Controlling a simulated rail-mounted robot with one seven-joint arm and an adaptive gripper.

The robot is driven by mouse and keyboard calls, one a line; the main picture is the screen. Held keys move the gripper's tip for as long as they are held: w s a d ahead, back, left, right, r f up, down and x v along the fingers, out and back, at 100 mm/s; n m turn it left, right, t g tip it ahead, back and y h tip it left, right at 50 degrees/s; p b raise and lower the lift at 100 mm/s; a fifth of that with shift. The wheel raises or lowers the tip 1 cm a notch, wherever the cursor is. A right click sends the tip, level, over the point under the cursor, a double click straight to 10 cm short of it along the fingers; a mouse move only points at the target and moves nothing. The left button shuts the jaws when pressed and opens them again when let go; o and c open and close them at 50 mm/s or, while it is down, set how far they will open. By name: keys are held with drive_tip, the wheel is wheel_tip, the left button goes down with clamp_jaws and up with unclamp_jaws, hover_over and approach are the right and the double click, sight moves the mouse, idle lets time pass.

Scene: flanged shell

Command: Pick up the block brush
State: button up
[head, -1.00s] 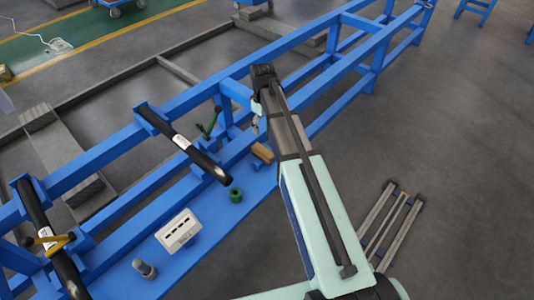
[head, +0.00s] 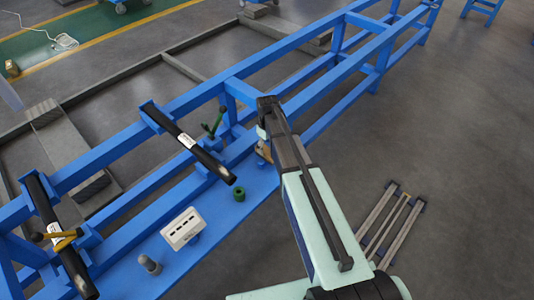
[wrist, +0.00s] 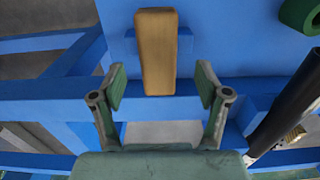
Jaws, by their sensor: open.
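The block brush (wrist: 157,50) shows in the wrist view as a tan wooden block, lying lengthwise away from me on a blue surface. In the head view only a small tan part of it (head: 263,153) shows beside my arm. My gripper (wrist: 160,72) is open and empty. In the wrist view its two green-padded fingers spread to either side of the near end of the brush. They do not appear to touch it, and I cannot tell the height gap. The brush's underside is hidden.
A green ring (head: 239,194) stands on the blue shelf (head: 215,222) left of my arm. A black tube (head: 190,147) slants across the blue frame; its end shows right of my gripper in the wrist view (wrist: 285,105). A white slotted box (head: 182,229) stands further left.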

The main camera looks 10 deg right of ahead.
sight(267, 150)
drive_tip(key=shift+w+f+p, duration=0.2)
drive_tip(key=shift+f+p, duration=0.7)
drive_tip(key=shift+f, duration=1.65)
drive_tip(key=shift+c, duration=0.4)
drive_tip(key=c, duration=1.3)
